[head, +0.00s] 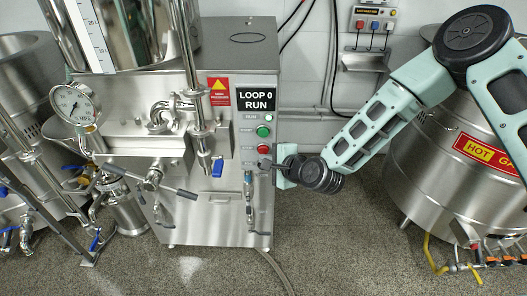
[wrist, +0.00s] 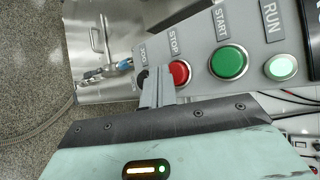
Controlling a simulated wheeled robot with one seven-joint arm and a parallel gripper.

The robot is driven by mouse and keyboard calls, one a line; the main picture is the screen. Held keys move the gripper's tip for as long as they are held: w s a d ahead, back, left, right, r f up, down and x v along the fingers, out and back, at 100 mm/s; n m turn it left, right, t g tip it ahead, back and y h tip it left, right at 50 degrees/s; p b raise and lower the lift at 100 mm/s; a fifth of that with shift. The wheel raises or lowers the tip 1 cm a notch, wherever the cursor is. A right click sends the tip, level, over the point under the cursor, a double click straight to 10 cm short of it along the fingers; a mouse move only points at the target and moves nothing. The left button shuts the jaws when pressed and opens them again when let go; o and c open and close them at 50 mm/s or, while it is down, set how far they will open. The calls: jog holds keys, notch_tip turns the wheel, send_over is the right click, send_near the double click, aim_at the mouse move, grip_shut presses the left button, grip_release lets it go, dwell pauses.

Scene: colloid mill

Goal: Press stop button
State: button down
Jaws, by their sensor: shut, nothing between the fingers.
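The red STOP button (head: 263,150) is on the front panel of the steel mill, below the green START button (head: 263,131). In the wrist view the STOP button (wrist: 181,72) shows beside the green START button (wrist: 229,62). My gripper (head: 269,164) is at the panel's right side, just below the STOP button. In the wrist view my gripper (wrist: 158,78) is shut and empty. Its fingertips lie beside the red button and overlap its edge in the picture, partly covering a dark control (wrist: 141,79). I cannot tell whether they touch the panel.
A lit RUN lamp (wrist: 281,68) is past START. The display (head: 257,99) reads "LOOP 0 RUN". A steel tank with a hot label (head: 484,152) stands at the right. A pressure gauge (head: 74,105) and pipes are at the left. The floor (head: 330,245) between mill and tank is clear.

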jog(key=shift+w, duration=0.9)
dwell(0.8)
jog(key=shift+s, duration=0.9)
jog(key=s, duration=0.5)
jog(key=shift+a, duration=0.1)
dwell(0.8)
